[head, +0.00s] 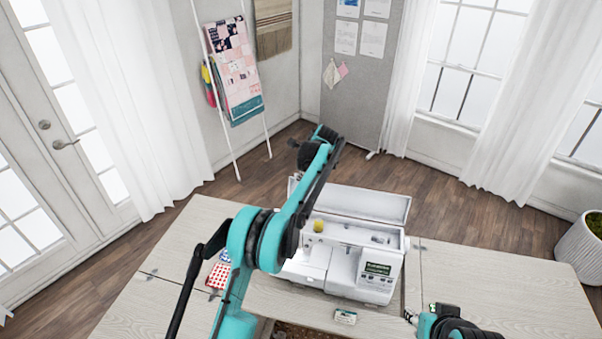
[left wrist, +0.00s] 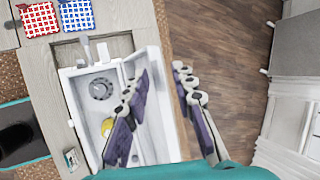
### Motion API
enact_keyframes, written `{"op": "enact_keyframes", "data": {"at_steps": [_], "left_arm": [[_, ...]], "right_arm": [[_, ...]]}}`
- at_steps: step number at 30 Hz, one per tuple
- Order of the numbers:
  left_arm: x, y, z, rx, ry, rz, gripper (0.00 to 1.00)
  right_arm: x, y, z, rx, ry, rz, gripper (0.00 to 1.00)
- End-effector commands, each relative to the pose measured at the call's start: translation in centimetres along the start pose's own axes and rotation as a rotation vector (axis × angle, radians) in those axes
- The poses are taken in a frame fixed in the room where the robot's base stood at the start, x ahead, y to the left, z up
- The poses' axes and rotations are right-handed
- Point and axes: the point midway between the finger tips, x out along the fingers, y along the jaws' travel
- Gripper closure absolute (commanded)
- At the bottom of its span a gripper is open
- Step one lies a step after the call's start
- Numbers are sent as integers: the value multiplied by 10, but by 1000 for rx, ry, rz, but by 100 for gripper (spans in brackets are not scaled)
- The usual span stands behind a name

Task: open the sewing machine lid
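The white sewing machine (head: 345,262) stands in the wooden cabinet. Its lid (head: 362,203) is raised at the back edge, and the top compartment with a yellow spool (head: 319,226) is exposed. In the left wrist view the machine (left wrist: 82,93), the lid (left wrist: 158,125) and the spool (left wrist: 107,127) show from above. My left gripper (left wrist: 161,72) is open, one finger over the machine side of the raised lid and the other over the floor side. Contact with the lid cannot be told. My right gripper (head: 411,316) is low in front of the machine, its fingers too small to read.
The cabinet top (head: 480,285) is clear on the right. Red fabric (head: 218,275) lies left of the machine, with blue fabric (left wrist: 75,14) beside it. A planter (head: 582,250) stands at the right; floor is free behind.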

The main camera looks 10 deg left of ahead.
Motion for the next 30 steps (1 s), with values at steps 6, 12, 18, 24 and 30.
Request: {"op": "enact_keyframes", "data": {"at_steps": [6, 12, 18, 24, 30], "left_arm": [[-22, 0, 0, 1, 1, 0, 74], [-66, 0, 0, 2, 1, 1, 74], [-102, 0, 0, 1, 0, 1, 74], [-118, 0, 0, 0, 0, 0, 74], [-119, 0, 0, -1, 0, 1, 74]], "right_arm": [[0, 0, 0, 0, 0, 0, 60], [0, 0, 0, 0, 0, 0, 60], [0, 0, 0, 0, 0, 0, 60], [0, 0, 0, 0, 0, 0, 60], [0, 0, 0, 0, 0, 0, 60]]}}
